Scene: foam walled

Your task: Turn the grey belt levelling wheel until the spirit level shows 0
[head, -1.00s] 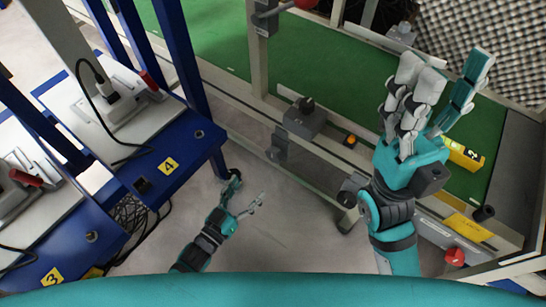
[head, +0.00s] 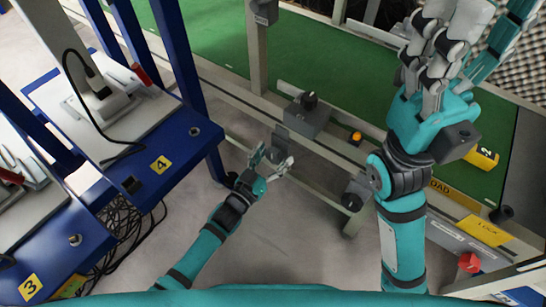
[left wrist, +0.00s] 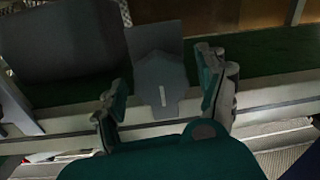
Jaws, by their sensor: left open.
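The grey levelling wheel (head: 272,152) hangs on a bracket at the near side of the conveyor frame, partly hidden by my left gripper (head: 268,164). In the left wrist view a grey faceted part with a short white mark (left wrist: 163,75), seemingly this wheel, lies between the open fingers (left wrist: 163,98). I see no clear grip; touch cannot be told. A yellow block marked like a 2 (head: 483,158), seemingly the spirit level, sits at the green belt's right; my right forearm and hand are beside it. My right gripper (head: 474,42) is raised over the belt, fingers spread, empty.
A green belt (head: 350,82) runs behind the rail. A grey box with a black knob (head: 309,101), an orange button (head: 356,137), another dark knob (head: 357,188) and a red button (head: 469,262) are along the frame. A blue workbench (head: 170,130) stands left.

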